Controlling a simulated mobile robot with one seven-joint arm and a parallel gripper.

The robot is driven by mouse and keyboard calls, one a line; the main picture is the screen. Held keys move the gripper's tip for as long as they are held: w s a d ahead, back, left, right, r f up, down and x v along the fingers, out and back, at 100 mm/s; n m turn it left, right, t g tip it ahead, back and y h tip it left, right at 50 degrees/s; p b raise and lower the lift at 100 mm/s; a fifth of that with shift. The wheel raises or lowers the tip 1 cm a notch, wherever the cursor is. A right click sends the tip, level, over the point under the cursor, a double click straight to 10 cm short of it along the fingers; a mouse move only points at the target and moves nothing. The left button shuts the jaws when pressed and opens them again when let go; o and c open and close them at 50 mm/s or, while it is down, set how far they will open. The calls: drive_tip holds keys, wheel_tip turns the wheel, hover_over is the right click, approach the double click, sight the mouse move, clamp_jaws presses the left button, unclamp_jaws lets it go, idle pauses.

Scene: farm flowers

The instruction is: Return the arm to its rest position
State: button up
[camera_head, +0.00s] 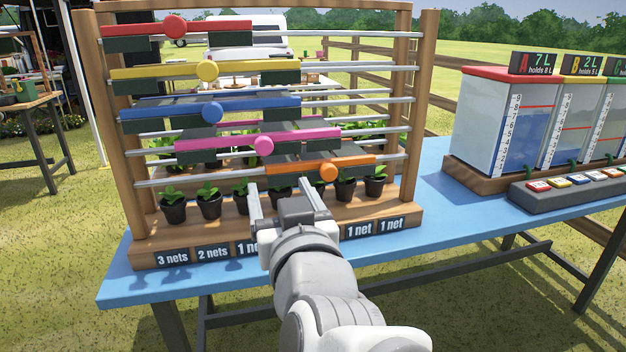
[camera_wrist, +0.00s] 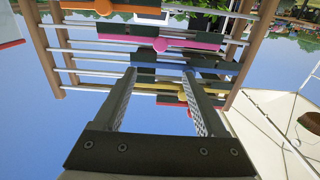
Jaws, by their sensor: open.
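My gripper (camera_head: 283,190) is open and empty. In the head view it reaches toward the front of a wooden rack (camera_head: 424,110), over its front ledge by the potted seedlings. The rack carries sliding bars with round knobs: red (camera_head: 175,27), yellow (camera_head: 207,71), blue (camera_head: 212,111), pink (camera_head: 263,144) and orange (camera_head: 328,171). In the wrist view the fingers (camera_wrist: 158,100) are spread wide with nothing between them. The rack appears upside down beyond them, with the pink bar's knob (camera_wrist: 160,44) and the orange bar's knob (camera_wrist: 103,7) showing. Whether the fingers touch anything cannot be told.
A blue table (camera_head: 440,190) bears the rack. Potted seedlings (camera_head: 209,202) stand along its ledge, behind labels. To the right are water tanks (camera_head: 500,120) and a panel of coloured buttons (camera_head: 575,185). A wooden table (camera_head: 30,105) stands at the far left. Grass in front is clear.

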idle(0.3)
drive_tip(key=s+d+f+m+g+h, duration=0.1)
drive_tip(key=s+d+f+g+h, duration=0.1)
drive_tip(key=s+d+f+g, duration=0.3)
drive_tip(key=s+d+f+m+g+h, duration=0.1)
drive_tip(key=s+d+f+g, duration=0.15)
drive_tip(key=d, duration=0.45)
drive_tip(key=s+d+f+m+g+h, duration=0.1)
drive_tip(key=s+d+f+g+h, duration=0.1)
drive_tip(key=s+d+f+g, duration=0.4)
wheel_tip(320, 180, up, 28)
drive_tip(key=w+d+t+p, duration=0.1)
drive_tip(key=p, duration=2.6)
drive_tip(key=shift+w+d+t+p, duration=0.15)
drive_tip(key=shift+t+p, duration=0.2)
